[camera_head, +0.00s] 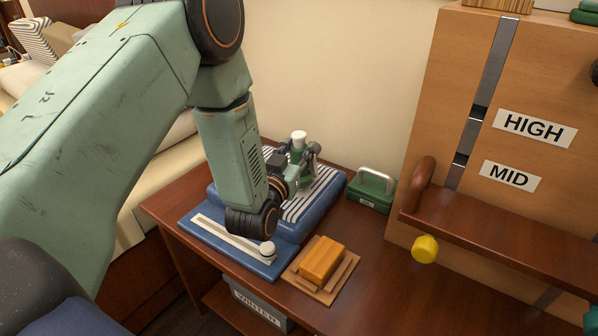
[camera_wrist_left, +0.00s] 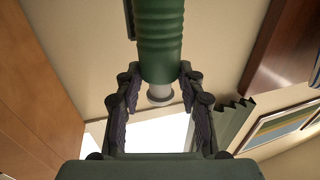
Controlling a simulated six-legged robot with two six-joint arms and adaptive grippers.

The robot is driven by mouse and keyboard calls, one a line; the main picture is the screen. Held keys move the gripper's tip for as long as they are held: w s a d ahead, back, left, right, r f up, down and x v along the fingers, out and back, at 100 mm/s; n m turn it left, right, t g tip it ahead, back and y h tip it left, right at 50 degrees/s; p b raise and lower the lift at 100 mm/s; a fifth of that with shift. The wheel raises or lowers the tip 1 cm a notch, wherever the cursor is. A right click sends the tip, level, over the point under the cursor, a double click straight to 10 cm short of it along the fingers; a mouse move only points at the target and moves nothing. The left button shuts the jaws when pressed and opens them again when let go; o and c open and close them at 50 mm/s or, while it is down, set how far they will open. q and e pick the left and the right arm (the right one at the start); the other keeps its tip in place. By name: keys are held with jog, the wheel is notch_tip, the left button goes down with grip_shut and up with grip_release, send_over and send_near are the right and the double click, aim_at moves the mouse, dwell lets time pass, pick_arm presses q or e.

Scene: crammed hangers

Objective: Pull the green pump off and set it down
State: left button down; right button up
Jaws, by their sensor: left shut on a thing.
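The green pump (camera_head: 296,170) stands roughly upright above the blue, striped-topped item (camera_head: 328,190) on the wooden table, with a white top end. My left gripper (camera_head: 303,160) is around the pump and shut on it. In the left wrist view the pump (camera_wrist_left: 160,40) is a ribbed green cylinder with a pale end, between the fingers of the left gripper (camera_wrist_left: 158,80). The pump's lower end is partly hidden by my wrist in the head view, so I cannot tell whether it is still attached. My right gripper is not in view.
A small green case (camera_head: 371,192) with a metal handle stands right of the blue item. An orange block (camera_head: 322,259) sits on a wooden board in front. A wooden panel marked HIGH and MID (camera_head: 510,177) rises at right, with a yellow knob (camera_head: 425,249). The table's front right is clear.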

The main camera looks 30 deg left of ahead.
aim_at(295, 137)
pick_arm(q)
jog(key=shift+r+p, duration=0.3)
jog(key=shift+r, duration=0.1)
jog(key=shift+r+p, duration=1.7)
jog(key=shift+r, duration=0.25)
jog(key=shift+a+f+b, duration=0.15)
jog(key=shift+f+b, duration=0.15)
jog(key=shift+b, duration=0.15)
